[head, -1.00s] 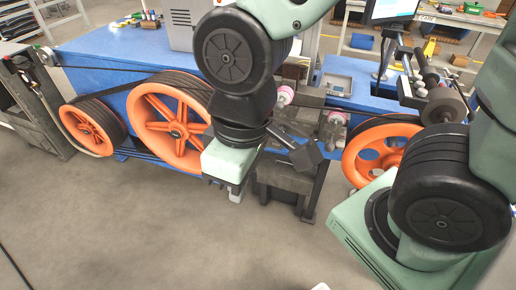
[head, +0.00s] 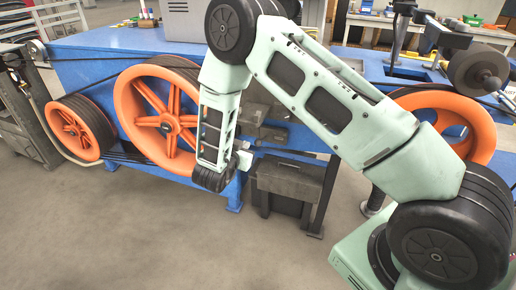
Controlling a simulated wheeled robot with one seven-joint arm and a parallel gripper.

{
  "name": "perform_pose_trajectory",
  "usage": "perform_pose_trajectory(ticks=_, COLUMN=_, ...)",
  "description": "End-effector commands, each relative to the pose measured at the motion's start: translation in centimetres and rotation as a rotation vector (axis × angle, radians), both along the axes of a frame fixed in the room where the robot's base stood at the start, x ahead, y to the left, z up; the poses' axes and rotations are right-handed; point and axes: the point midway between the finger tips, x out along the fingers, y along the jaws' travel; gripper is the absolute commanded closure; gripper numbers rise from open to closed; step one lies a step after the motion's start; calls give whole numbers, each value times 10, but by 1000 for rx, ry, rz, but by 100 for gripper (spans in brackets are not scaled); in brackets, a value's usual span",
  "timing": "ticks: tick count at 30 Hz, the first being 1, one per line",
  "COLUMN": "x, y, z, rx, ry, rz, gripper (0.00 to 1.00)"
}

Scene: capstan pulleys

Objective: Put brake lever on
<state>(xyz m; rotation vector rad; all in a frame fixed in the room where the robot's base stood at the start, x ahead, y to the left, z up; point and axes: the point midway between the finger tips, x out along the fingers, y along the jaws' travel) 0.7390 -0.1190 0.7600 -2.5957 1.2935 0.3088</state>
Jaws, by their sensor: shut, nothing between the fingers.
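The likely brake lever is a dark grey block-ended bar (head: 272,134) on the machine front, right of the large orange pulley (head: 160,122). The arm partly covers this area, so its fit on the shaft is hidden. My gripper (head: 244,158) shows as a small pale part beside the black wrist joint, just below and left of that bar. It is shut and appears to hold nothing. I cannot tell whether it touches the bar.
A smaller orange pulley (head: 80,128) stands at the left and another orange wheel (head: 450,120) at the right, behind my arm. A dark box-like stand (head: 293,182) is under the bar. The blue machine bench (head: 95,52) spans the back. The floor in front is clear.

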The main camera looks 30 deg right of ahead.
Motion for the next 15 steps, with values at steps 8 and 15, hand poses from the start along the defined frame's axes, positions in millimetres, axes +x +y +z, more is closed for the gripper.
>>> perform_pose_trajectory(ticks=8, x=-4, y=-9, z=-4, rx=-40, ry=-8, rz=-37, gripper=100)
perform_pose_trajectory(ticks=15, x=-1, y=-13, z=-6, rx=-39, ry=-8, rz=-35, gripper=100)
